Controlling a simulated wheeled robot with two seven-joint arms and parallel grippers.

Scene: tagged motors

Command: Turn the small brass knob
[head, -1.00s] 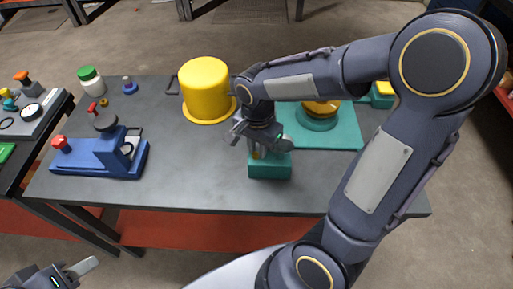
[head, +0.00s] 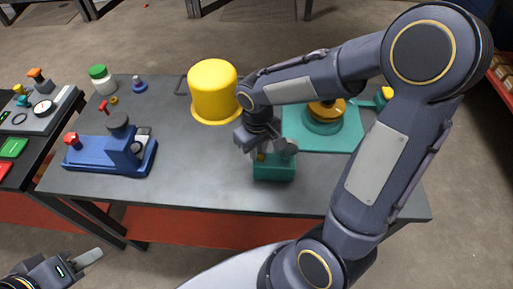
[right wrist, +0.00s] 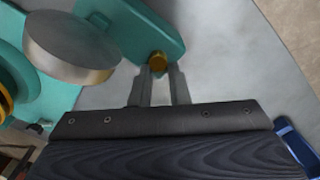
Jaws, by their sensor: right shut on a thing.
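The small brass knob (right wrist: 157,62) sits on the end of a teal box (right wrist: 150,28), which stands near the front of the table in the head view (head: 274,170). A small yellow spot of the knob (head: 261,157) shows there under the gripper. My right gripper (right wrist: 163,72) is shut on the knob, with its two fingers beside it. In the head view the right gripper (head: 264,150) is above the teal box and partly covers it. A round grey metal disc (right wrist: 73,45) stands on the box. My left gripper (head: 88,257) is away from the table; its jaw gap is unclear.
A yellow cover (head: 214,90) stands behind the box. A teal plate (head: 345,138) with a round teal and yellow unit (head: 323,118) is to the right. A blue device (head: 100,157) is at left. The table front (head: 200,190) is clear.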

